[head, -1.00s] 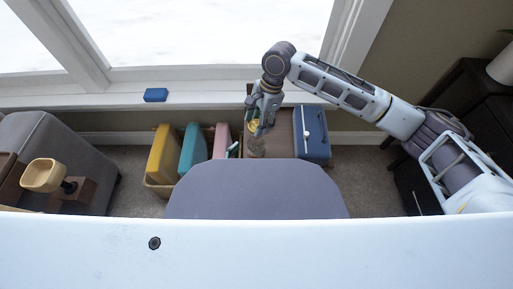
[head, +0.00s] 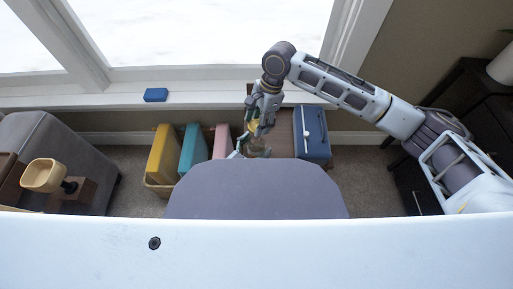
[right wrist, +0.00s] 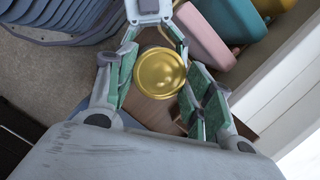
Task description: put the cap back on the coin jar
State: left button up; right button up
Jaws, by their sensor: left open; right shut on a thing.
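The gold round cap (right wrist: 160,72) is between the green-padded fingers of my right gripper (right wrist: 158,85), which is shut on it. In the head view, the cap (head: 253,127) shows as a small gold patch in my right gripper (head: 258,125), just above the coin jar. The jar (head: 259,149) stands on the brown wooden surface, partly hidden by the gripper and my grey body. The cap hides it in the right wrist view; I cannot tell whether they touch.
A blue box (head: 312,133) stands right of the jar. A small blue block (head: 156,95) lies on the window sill. A wooden cup-shaped piece (head: 43,175) is at far left.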

pick_arm(q)
jog(key=shift+c, duration=0.2)
jog(key=c, duration=1.5)
pick_arm(e)
send_over(257, 146)
jog(key=w, duration=0.3)
jog(key=shift+d+f, duration=0.15)
jog(key=shift+f, duration=2.35)
jog(key=shift+f, duration=0.1)
jog(key=shift+f, duration=0.8)
jog(key=shift+f, duration=0.55)
pick_arm(q)
grip_shut()
